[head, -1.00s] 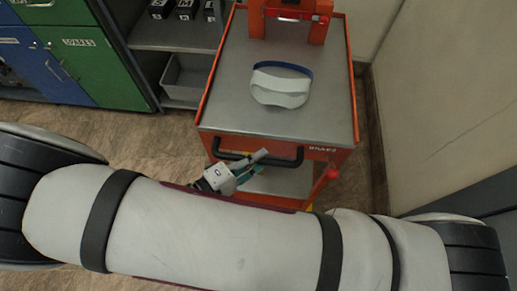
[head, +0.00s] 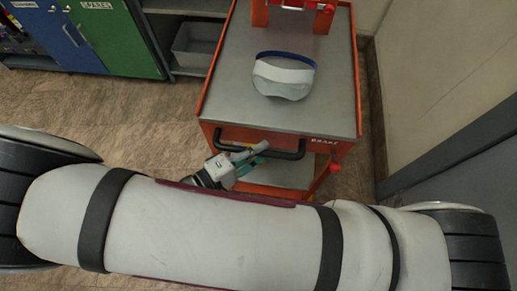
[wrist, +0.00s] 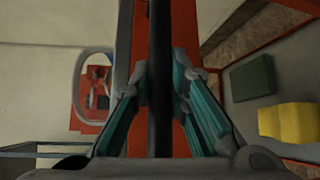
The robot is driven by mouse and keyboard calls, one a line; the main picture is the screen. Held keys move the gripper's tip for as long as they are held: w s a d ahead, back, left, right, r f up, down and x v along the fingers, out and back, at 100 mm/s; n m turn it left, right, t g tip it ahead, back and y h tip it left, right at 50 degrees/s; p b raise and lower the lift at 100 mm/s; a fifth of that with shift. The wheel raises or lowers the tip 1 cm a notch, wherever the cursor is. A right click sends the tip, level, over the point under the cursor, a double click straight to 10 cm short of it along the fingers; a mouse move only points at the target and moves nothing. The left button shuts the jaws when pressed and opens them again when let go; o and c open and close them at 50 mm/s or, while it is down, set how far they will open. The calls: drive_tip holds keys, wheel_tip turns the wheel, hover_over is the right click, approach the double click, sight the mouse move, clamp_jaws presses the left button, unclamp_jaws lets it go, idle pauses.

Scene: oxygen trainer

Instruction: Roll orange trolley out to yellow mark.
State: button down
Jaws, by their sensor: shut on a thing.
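The orange trolley (head: 205,90) stands in front of me in the head view, with a grey metal top, an orange rim and a black bar handle (head: 285,155) across its near side. My gripper (head: 250,155) is shut on this handle, left of its middle. In the wrist view the dark handle runs upright between the teal-sided fingers (wrist: 162,95). I see no yellow floor mark; my arm hides the floor nearest me.
A white and blue face visor (head: 283,78) and a red-orange stand (head: 290,14) are on the trolley top. Blue and green cabinets (head: 115,40) and a shelf with a grey bin (head: 197,45) stand at left. A wall (head: 430,60) runs close on the right. Floor at left is clear.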

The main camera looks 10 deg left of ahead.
idle(0.3)
drive_tip(key=c, duration=1.5)
unclamp_jaws()
drive_tip(key=shift+c, duration=0.2)
